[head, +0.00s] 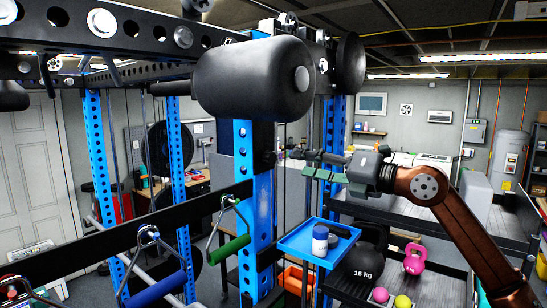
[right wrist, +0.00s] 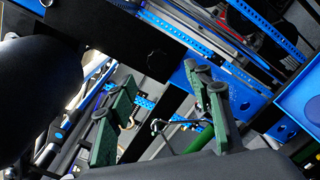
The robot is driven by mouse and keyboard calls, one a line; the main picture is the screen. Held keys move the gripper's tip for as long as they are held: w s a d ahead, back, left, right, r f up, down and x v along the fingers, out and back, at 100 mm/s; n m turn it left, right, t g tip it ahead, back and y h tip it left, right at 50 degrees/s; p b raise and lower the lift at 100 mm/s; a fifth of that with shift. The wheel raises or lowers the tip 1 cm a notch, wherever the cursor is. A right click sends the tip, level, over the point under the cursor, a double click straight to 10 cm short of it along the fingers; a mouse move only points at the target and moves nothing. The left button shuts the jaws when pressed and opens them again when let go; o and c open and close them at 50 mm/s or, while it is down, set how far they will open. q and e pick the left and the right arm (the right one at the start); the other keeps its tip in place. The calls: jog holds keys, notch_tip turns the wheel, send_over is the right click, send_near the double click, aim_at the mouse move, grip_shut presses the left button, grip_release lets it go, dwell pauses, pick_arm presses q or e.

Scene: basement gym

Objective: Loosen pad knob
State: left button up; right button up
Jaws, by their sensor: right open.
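A large black roller pad (head: 250,80) juts out near the top of a blue rack upright (head: 244,205). A small dark round knob (head: 268,159) sits on the upright below the pad. My right gripper (head: 297,162) has green fingers and points left at the knob, a short gap to its right. In the right wrist view the fingers (right wrist: 164,105) are wide apart with nothing between them. There, a dark round shape (right wrist: 159,65), likely the knob, lies beyond the fingertips, and the pad (right wrist: 38,95) fills the left side. My left gripper is not in view.
A blue tray (head: 300,252) with a white-lidded jar (head: 320,240) is below my right gripper. Handles with green (head: 229,249) and blue (head: 157,289) grips hang on the rack. A 16 kg kettlebell (head: 364,262) stands right of the tray. A black beam (head: 150,235) crosses lower left.

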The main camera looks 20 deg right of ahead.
aim_at(273, 159)
jog(key=p+x, duration=0.1)
jog(key=x, duration=0.3)
jog(key=p+x, duration=0.2)
jog(key=x, duration=0.1)
jog(key=shift+w+a+r, duration=0.1)
jog(key=shift+a, duration=0.4)
jog(key=shift+w+a, duration=0.1)
jog(key=shift+w, duration=0.25)
jog(key=shift+s, duration=0.1)
jog(key=c, duration=0.7)
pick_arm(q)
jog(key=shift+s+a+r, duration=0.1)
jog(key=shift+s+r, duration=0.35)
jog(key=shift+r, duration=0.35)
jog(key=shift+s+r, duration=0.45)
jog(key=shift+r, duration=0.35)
pick_arm(e)
jog(key=c, duration=0.5)
